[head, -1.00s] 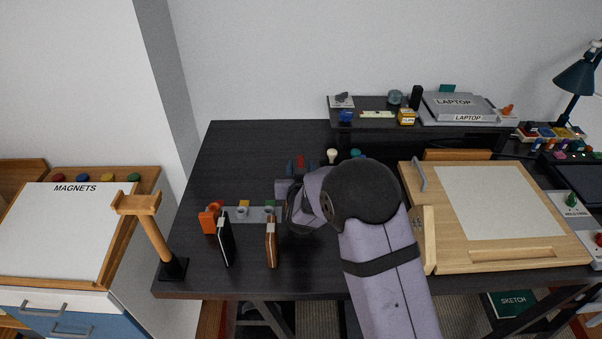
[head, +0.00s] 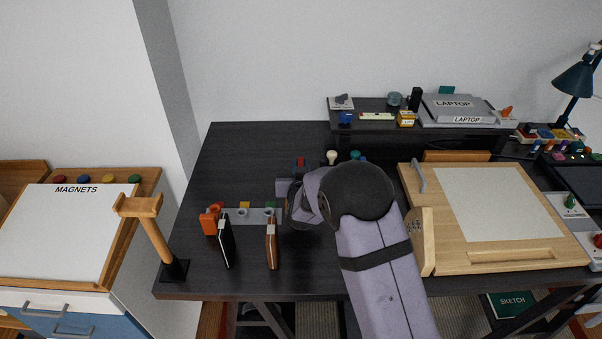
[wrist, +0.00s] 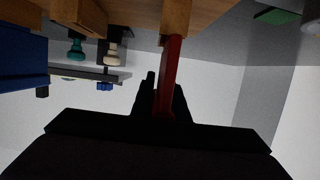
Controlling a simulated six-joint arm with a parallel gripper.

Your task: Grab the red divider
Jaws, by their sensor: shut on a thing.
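The red divider (wrist: 169,80) is a thin upright red piece in the wrist view, between the fingers of my gripper (wrist: 162,100), which is shut on it. Its far end meets a brown wooden part (wrist: 175,22) at the top of that view. In the head view a small red piece (head: 301,161) shows just behind my gripper (head: 287,188), with dark blue pieces beside it. My wrist and forearm cover much of the area there, so the divider's lower part is hidden.
A cream peg (head: 332,157) and a teal peg (head: 355,155) stand close by. A grey strip (head: 257,215) with coloured pieces, an orange item (head: 210,219) and two upright slabs are to the left. A wooden drawing board (head: 413,190) lies right. The desk's back left is clear.

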